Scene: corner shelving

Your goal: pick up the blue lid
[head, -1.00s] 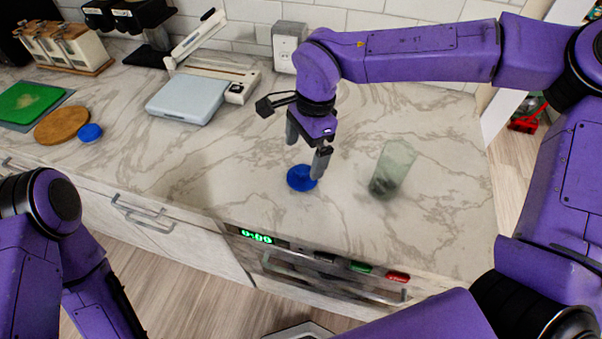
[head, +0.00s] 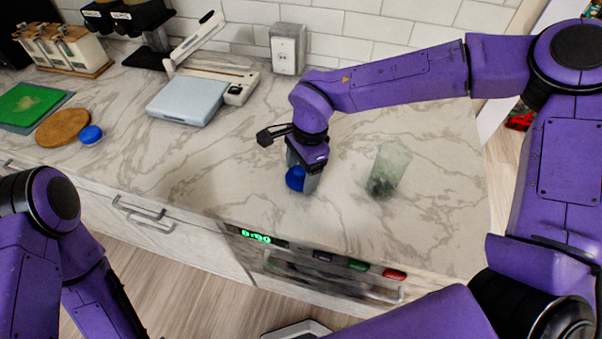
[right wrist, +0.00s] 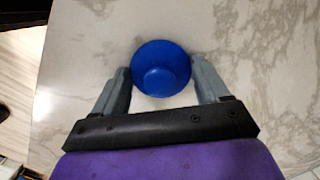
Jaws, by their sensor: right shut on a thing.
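A round blue lid (head: 295,178) is between the fingers of my right gripper (head: 303,184), over the marble counter near its front edge. In the right wrist view the lid (right wrist: 160,68) sits between the two grey fingertips of the right gripper (right wrist: 161,75), which is shut on it. The lid appears tilted in the head view; I cannot tell whether it touches the counter. A second blue lid (head: 90,134) lies at the left beside a round wooden board. My left gripper is out of view; only part of my left arm shows.
A clear glass (head: 390,167) with dark contents stands right of my right gripper. A wooden board (head: 63,127), a green cutting board (head: 30,104) and a light-blue scale (head: 188,100) are on the left. The counter (head: 220,170) between is clear.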

